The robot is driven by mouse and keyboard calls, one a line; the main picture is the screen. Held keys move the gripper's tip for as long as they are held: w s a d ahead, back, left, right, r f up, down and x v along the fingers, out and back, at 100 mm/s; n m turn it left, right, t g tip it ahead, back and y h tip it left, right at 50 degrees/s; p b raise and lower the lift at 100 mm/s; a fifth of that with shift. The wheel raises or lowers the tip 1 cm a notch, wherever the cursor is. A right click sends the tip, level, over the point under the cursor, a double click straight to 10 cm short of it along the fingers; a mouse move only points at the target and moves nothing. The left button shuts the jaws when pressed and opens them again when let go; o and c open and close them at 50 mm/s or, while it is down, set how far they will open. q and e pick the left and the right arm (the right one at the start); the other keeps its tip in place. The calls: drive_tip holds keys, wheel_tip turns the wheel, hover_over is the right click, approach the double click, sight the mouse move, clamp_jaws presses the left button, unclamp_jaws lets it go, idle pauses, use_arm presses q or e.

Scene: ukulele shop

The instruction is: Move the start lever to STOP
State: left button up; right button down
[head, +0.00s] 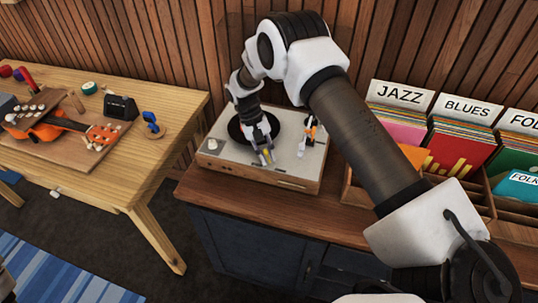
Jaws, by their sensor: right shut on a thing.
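A record player (225,178) with a light grey top stands on the wooden cabinet, with a black platter (238,131) and a white tonearm with orange parts (307,133) at its right. My right gripper (267,159) reaches down over the front of the platter. Its fingers are shut at the front part of the deck, where the start lever is; the fingers cover the lever, so its position and the STOP mark cannot be made out. My left gripper is not in view.
Record bins labelled JAZZ (400,96) and BLUES (466,108) stand right of the player, partly behind my arm. A workbench (150,165) at left holds an orange ukulele (52,128) and small tools. A gap separates bench and cabinet.

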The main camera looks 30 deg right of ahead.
drive_tip(key=shift+a+f+g+h+b, duration=0.1)
drive_tip(key=shift+f+g+h+b, duration=0.1)
drive_tip(key=shift+g+h+b, duration=0.25)
idle(0.3)
drive_tip(key=c, duration=1.2)
unclamp_jaws()
drive_tip(key=shift+w, duration=0.1)
drive_tip(key=shift+o, duration=0.2)
drive_tip(key=shift+r, duration=0.15)
drive_tip(key=v, duration=1.1)
drive_tip(key=shift+w+r, duration=0.2)
drive_tip(key=shift+w, duration=0.2)
